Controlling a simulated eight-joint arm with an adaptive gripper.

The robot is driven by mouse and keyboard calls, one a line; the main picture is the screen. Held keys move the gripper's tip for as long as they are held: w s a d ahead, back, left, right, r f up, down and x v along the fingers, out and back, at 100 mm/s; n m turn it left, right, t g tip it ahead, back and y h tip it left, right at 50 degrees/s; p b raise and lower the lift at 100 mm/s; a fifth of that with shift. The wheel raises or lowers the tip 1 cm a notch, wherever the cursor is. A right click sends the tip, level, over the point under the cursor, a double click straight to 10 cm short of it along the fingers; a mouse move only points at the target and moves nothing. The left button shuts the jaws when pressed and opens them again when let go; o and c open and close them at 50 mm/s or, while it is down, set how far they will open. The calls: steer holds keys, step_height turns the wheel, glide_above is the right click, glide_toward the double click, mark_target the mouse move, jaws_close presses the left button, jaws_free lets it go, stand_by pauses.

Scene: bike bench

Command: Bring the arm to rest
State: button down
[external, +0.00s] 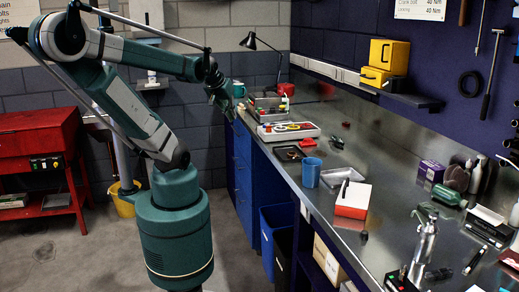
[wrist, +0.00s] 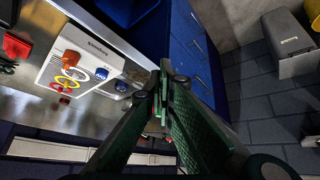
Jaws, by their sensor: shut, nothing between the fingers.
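My arm is raised and bent, its green and grey links reaching from the base toward the far end of the bench. My gripper (external: 222,98) hangs in the air beside the far left edge of the steel bench (external: 385,164). In the wrist view my gripper (wrist: 163,88) has its two green fingers closed together at the tips, with nothing held. The view past the fingers shows the bench edge, blue drawers and the floor.
A white tray with coloured rings (external: 289,131) lies on the bench near my gripper; it also shows in the wrist view (wrist: 62,92). A black desk lamp (external: 262,45) stands behind. A blue cup (external: 311,172) and red-and-white box (external: 353,200) stand nearer. A red cabinet (external: 38,140) is at left.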

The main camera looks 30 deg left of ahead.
steer(key=shift+s+d+m, duration=0.15)
steer(key=shift+s+m, duration=0.35)
steer(key=shift+s, duration=0.05)
